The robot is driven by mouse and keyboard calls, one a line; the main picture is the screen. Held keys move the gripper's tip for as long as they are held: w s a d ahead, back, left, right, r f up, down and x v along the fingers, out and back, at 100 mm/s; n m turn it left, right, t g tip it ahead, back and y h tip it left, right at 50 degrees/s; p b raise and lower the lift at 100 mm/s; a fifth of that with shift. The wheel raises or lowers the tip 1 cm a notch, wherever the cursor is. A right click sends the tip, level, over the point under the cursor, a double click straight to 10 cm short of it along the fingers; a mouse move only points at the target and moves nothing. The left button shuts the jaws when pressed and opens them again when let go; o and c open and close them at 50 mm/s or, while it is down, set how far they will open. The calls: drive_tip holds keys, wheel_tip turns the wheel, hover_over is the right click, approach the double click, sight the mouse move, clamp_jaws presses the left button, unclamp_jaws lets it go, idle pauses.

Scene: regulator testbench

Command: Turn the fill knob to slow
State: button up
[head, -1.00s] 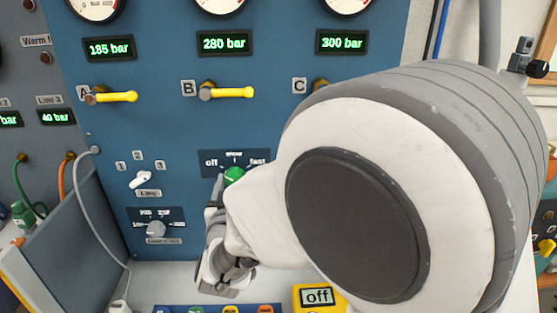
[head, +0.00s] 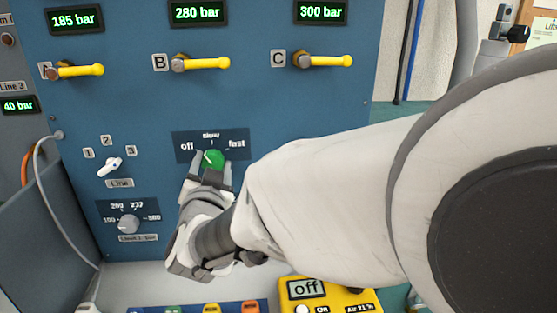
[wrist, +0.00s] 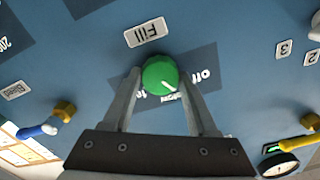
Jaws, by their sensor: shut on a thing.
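The green fill knob (head: 214,159) sits on a dark label plate marked off, slow and fast on the blue panel. In the wrist view the knob (wrist: 158,72) is beside the "Fill" label (wrist: 147,32). Its white mark points between "off" and "slow". My gripper (head: 212,168) reaches the knob from below, one finger on each side. In the wrist view my gripper (wrist: 160,82) is shut on the knob, which hides part of the plate's lettering behind it.
A white line selector (head: 110,165) and a grey knob (head: 128,224) are to the left. Yellow valve levers (head: 205,63) stick out above. My arm hides the panel's right side.

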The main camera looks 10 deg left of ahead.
drive_tip(key=m+b, duration=0.1)
drive_tip(key=b, duration=0.1)
drive_tip(key=m+b, duration=0.1)
drive_tip(key=m, duration=0.1)
drive_tip(key=shift+f+m+b, duration=0.2)
drive_tip(key=shift+m+b, duration=0.1)
drive_tip(key=shift+b, duration=0.05)
drive_tip(key=shift+r+m+b, duration=0.15)
drive_tip(key=shift+m+b, duration=0.95)
drive_tip(key=shift+m, duration=0.1)
drive_tip(key=o, duration=1.4)
drive_tip(key=shift+d, duration=0.1)
